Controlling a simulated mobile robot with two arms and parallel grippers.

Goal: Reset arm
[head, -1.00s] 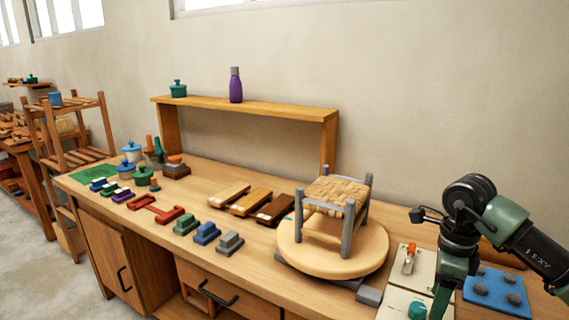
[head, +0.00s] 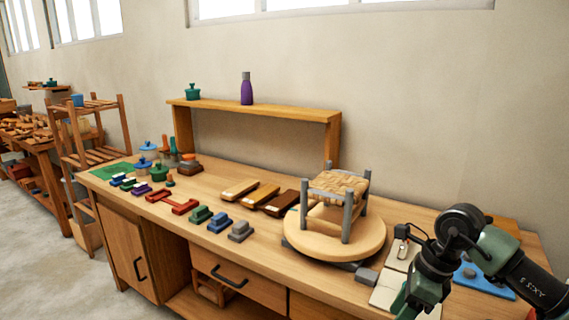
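My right arm comes in from the right in the head view, dark green and black, over the right end of the workbench (head: 262,262). Its gripper is at or below the bottom edge of the picture, and its fingertips are not clear. My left arm and gripper are not in view. A small stool (head: 338,190) with grey legs and a woven bark seat stands upright on a round wooden turntable (head: 300,238), left of my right arm and apart from it.
Several coloured blocks (head: 219,222), wooden-backed tools (head: 258,195) and lidded pots (head: 158,172) cover the bench's left and middle. A raised shelf (head: 270,108) holds a purple bottle (head: 246,90) and a green pot (head: 192,91). A blue board (head: 482,280) lies partly behind my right arm.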

